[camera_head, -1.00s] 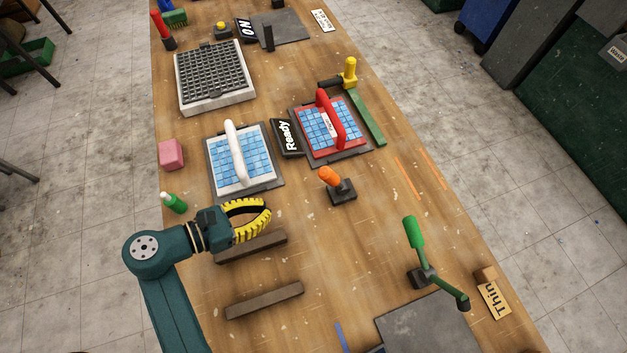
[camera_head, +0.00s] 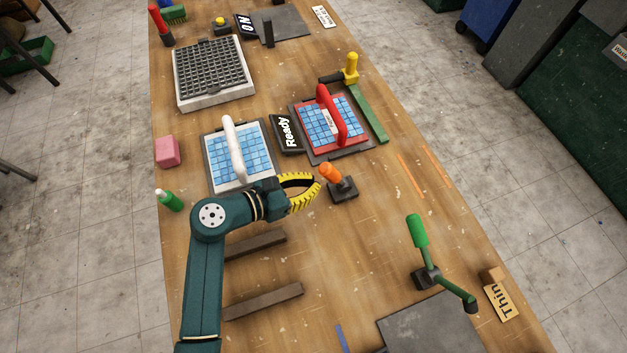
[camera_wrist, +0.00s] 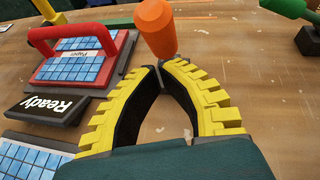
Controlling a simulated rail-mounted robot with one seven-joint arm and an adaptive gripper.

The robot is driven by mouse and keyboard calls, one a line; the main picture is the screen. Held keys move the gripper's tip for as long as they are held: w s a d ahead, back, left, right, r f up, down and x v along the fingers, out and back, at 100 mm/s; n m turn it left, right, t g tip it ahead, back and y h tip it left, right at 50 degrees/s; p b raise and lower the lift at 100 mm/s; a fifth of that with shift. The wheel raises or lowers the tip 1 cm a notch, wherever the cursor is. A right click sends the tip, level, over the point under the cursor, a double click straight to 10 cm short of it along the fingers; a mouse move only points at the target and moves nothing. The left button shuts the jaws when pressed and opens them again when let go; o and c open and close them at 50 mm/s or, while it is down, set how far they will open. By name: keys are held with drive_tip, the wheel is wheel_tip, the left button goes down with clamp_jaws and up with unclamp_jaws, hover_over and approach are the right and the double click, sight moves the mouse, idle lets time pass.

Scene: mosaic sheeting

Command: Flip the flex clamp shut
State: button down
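An orange-handled clamp (camera_head: 331,173) stands on a dark base (camera_head: 345,193) mid-table, its handle tilted up and to the left. A green-handled clamp (camera_head: 417,230) stands at the right by a grey plate, and a yellow-handled one (camera_head: 351,66) stands at the back. No label I can read tells which is the flex clamp. My gripper (camera_head: 318,184), with yellow ribbed fingers, is just left of the orange handle. In the wrist view its fingertips (camera_wrist: 162,70) meet with nothing seen between them. The orange handle (camera_wrist: 155,28) is just beyond; contact cannot be told.
A white-handled board (camera_head: 214,181) with blue tiles lies behind my arm. A red-handled tile board (camera_head: 363,146) and a Ready sign (camera_head: 287,134) lie further back. Two dark bars (camera_head: 262,302) lie in front. The wood between the orange and green clamps is clear.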

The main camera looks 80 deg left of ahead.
drive_tip(key=shift+w+a+r, duration=0.2)
drive_tip(key=shift+w, duration=0.25)
drive_tip(key=shift+r+p, duration=0.15)
drive_tip(key=shift+p, duration=0.2)
drive_tip(key=shift+w+r+g+p, duration=0.2)
drive_tip(key=shift+g+p, duration=0.1)
drive_tip(key=shift+p, duration=0.95)
